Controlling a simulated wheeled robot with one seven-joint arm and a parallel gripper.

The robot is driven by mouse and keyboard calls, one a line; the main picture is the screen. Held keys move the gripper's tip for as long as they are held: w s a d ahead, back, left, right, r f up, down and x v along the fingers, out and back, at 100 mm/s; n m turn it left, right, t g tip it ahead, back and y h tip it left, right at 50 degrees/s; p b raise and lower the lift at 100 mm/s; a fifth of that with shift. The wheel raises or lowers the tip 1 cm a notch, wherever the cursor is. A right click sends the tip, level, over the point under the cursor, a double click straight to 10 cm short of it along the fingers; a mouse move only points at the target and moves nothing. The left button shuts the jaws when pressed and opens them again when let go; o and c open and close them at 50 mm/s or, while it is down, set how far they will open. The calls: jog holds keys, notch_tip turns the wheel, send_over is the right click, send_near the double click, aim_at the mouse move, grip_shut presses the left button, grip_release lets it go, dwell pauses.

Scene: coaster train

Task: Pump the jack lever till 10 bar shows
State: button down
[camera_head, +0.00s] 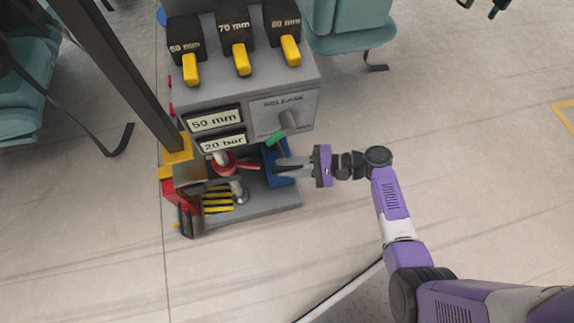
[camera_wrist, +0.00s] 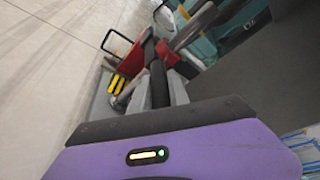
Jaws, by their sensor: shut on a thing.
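The grey jack unit (camera_head: 292,92) stands on the floor. Its upper display (camera_head: 214,119) reads 50 mm and its lower display (camera_head: 223,143) seems to read 20 bar. My gripper (camera_head: 281,163) reaches in from the right, low at the unit's front by a blue part (camera_head: 279,177). Its fingers are shut on the jack lever, whose black grip (camera_wrist: 158,82) shows between them in the wrist view. In the head view the fingers hide the grip; a red bar (camera_head: 248,166) runs left from them.
Black blocks with yellow tabs (camera_head: 241,62) line the top. A dark post (camera_head: 118,70) rises at left. Teal seats (camera_head: 352,22) stand behind. Floor at right is clear.

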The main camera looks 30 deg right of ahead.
jog(key=shift+s+f, duration=0.25)
jog(key=shift+f, duration=0.15)
jog(key=c, duration=1.3)
grip_release()
jog(key=shift+o, duration=0.2)
jog(key=p+v, duration=0.2)
jog(key=v, duration=0.5)
jog(key=shift+s+d, duration=0.2)
jog(key=shift+d, duration=0.1)
jog(key=shift+r, duration=0.1)
